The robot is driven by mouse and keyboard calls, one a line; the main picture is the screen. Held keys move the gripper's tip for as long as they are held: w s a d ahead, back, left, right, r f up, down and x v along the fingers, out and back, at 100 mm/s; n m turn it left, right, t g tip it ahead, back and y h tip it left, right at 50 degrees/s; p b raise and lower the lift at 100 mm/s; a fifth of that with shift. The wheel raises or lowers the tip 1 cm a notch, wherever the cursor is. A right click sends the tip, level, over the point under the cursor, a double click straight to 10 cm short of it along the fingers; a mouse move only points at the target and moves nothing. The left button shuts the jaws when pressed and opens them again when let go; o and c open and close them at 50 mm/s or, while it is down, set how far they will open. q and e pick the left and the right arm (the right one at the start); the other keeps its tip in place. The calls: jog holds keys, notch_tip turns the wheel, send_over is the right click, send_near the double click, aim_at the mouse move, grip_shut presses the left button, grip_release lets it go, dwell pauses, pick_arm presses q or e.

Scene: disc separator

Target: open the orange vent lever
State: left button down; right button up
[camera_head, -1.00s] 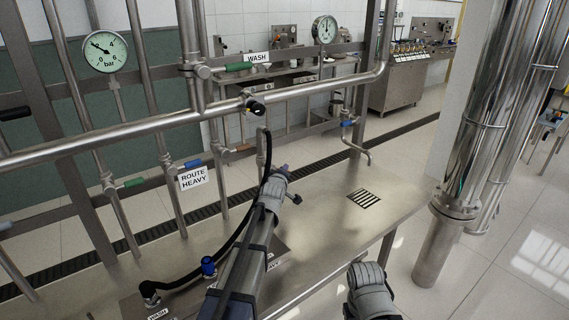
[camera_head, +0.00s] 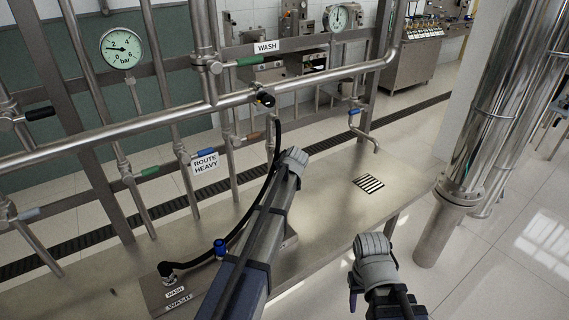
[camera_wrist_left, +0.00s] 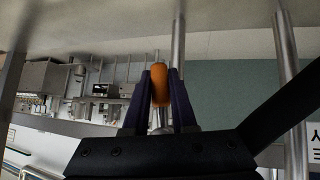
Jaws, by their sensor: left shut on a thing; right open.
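The orange vent lever (camera_wrist_left: 160,84) stands upright in the left wrist view, between the two dark fingers of my left gripper (camera_wrist_left: 160,88). The fingers are shut on it. In the head view my left arm reaches up from the bottom centre, and its gripper and the orange lever cannot be made out there. My right gripper (camera_head: 354,292) is at the lower right, beyond the front edge of the steel table (camera_head: 325,190), open and apart from the pipework; its fingers are mostly hidden by its own wrist.
A pressure gauge (camera_head: 121,48) is at upper left. A black hose (camera_head: 205,258) runs over the table. A polished column (camera_head: 490,130) stands at right.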

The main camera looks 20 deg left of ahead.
pick_arm(q)
jog(key=shift+s+a+m+g+y, duration=0.3)
jog(key=shift+s+g+y, duration=0.1)
jog(key=shift+g, duration=0.1)
jog(key=shift+f, duration=0.1)
dwell(0.3)
jog(key=c, duration=0.7)
grip_release()
jog(key=shift+c, duration=0.2)
jog(key=shift+p, duration=0.3)
jog(key=p+v, duration=0.5)
jog(key=v, duration=0.3)
jog(key=shift+w, duration=0.1)
